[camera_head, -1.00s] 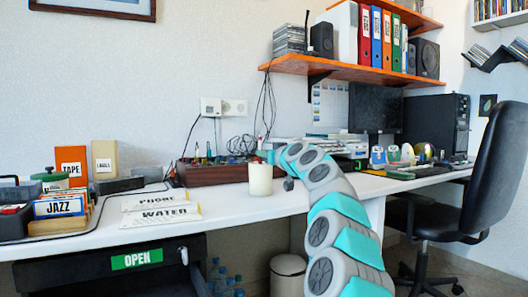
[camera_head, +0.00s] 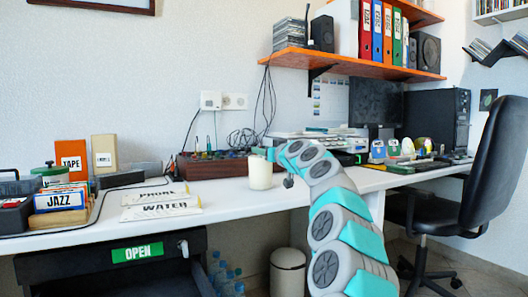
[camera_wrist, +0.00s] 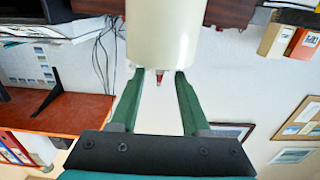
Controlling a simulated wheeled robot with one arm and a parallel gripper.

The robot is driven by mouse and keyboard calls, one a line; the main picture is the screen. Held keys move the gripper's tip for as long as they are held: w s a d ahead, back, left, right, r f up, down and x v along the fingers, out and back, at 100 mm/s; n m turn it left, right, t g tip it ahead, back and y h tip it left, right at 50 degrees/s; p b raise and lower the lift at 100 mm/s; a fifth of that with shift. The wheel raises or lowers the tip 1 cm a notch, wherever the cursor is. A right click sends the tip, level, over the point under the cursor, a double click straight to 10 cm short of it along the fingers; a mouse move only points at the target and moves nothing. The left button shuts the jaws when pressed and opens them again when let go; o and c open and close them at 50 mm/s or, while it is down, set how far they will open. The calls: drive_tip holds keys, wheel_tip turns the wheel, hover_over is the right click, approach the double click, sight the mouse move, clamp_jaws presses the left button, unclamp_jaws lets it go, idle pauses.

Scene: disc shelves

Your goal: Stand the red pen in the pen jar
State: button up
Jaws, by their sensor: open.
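The pen jar (camera_head: 260,175) is a cream cylinder standing on the white desk, left of my wrist. It fills the top middle of the wrist view, seen upside down (camera_wrist: 166,30). A short red tip of the red pen (camera_wrist: 159,77) pokes out at the jar's rim; the rest is hidden, apparently inside the jar. I cannot make out the pen in the head view. My gripper (camera_wrist: 158,82) is open, its two green fingers apart on either side of the red tip, with gaps, close to the rim. Its fingers are hard to see in the head view.
A dark red wooden box (camera_head: 212,167) with cables stands behind the jar. White PHONE and WATER envelopes (camera_head: 160,208) lie left of it. The orange shelf (camera_head: 350,66) hangs above on the right. The desk's front strip by the jar is clear.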

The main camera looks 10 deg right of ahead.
drive_tip(key=shift+s, duration=0.1)
drive_tip(key=v, duration=0.7)
drive_tip(key=shift+s, duration=0.3)
idle(0.3)
drive_tip(key=shift+d, duration=0.1)
idle(0.6)
